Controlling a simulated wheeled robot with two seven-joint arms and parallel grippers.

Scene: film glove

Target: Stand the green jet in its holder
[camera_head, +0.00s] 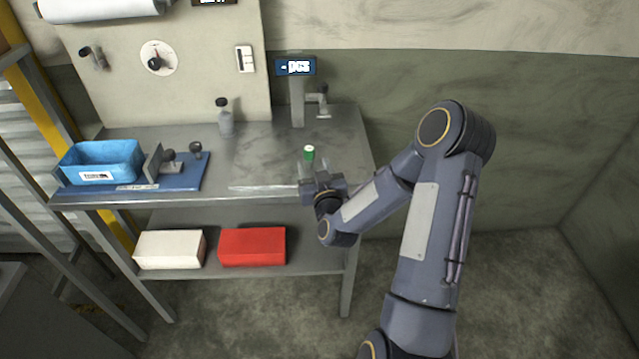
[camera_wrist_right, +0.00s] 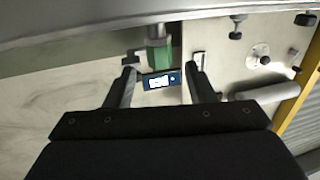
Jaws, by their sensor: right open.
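The green jet (camera_head: 309,153) has a pale top and stands upright near the front right edge of the workbench. It also shows in the right wrist view (camera_wrist_right: 158,56), which is upside down, between and slightly beyond the fingertips. My right gripper (camera_head: 311,174) is open at the bench's front edge, with the jet just beyond it; in the wrist view its two spread fingers (camera_wrist_right: 161,75) show clear space on both sides of the jet. The jet's lower part is partly hidden in the head view. I cannot tell which fixture is its holder. My left gripper is out of view.
A grey post (camera_head: 297,102) with a blue display stands behind the jet. A bottle (camera_head: 225,118) stands at the back. A blue bin (camera_head: 104,160) and a grey bracket (camera_head: 153,163) sit on a blue mat at left. White (camera_head: 169,250) and red (camera_head: 252,247) boxes lie below.

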